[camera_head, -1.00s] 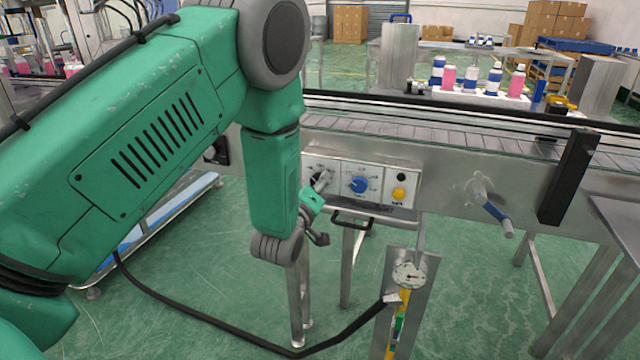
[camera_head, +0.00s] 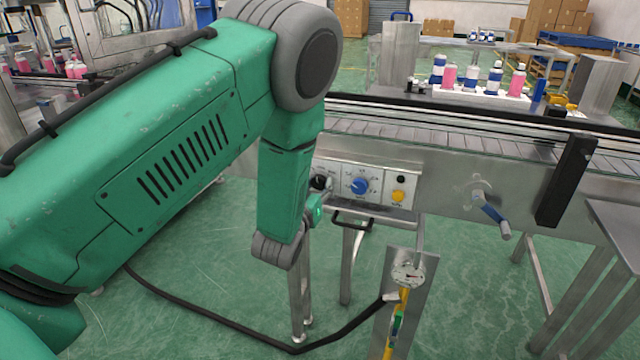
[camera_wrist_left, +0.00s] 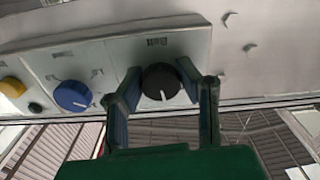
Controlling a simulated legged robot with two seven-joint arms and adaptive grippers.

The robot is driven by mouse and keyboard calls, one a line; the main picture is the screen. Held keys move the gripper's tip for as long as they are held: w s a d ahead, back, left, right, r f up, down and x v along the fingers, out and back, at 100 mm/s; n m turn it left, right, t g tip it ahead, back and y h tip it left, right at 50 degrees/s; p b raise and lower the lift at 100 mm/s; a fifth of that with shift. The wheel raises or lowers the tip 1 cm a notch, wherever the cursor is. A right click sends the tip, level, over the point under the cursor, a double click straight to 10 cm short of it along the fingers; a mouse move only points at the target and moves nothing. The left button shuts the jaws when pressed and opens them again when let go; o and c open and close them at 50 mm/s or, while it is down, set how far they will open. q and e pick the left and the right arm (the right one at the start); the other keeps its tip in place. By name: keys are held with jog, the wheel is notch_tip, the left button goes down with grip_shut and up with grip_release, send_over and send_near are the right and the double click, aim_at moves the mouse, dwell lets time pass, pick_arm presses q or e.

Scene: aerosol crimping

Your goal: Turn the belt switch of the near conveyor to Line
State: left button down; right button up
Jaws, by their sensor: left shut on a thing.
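The belt switch is a black round knob (camera_head: 320,182) at the left end of the control panel on the near conveyor's side. It also shows in the left wrist view (camera_wrist_left: 160,84), where its white pointer mark points down in the picture. My left gripper (camera_wrist_left: 163,98) has one finger on each side of this knob and is shut on it. In the head view the left gripper (camera_head: 318,200) is partly hidden behind my green arm. My right gripper is not in view.
A blue knob (camera_head: 359,185) and a yellow button (camera_head: 398,196) sit to the knob's right on the panel. A black handle (camera_head: 351,220) is below. A crank (camera_head: 492,212) sticks out further right, and a gauge post (camera_head: 408,274) stands in front.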

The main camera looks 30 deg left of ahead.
pick_arm(q)
jog(key=shift+a+m, duration=0.1)
jog(key=shift+m, duration=0.5)
jog(key=c, duration=1.2)
grip_release()
jog(key=shift+o, duration=0.3)
jog(key=shift+s+r, duration=0.1)
jog(key=shift+s, duration=0.05)
jog(key=v, duration=1.2)
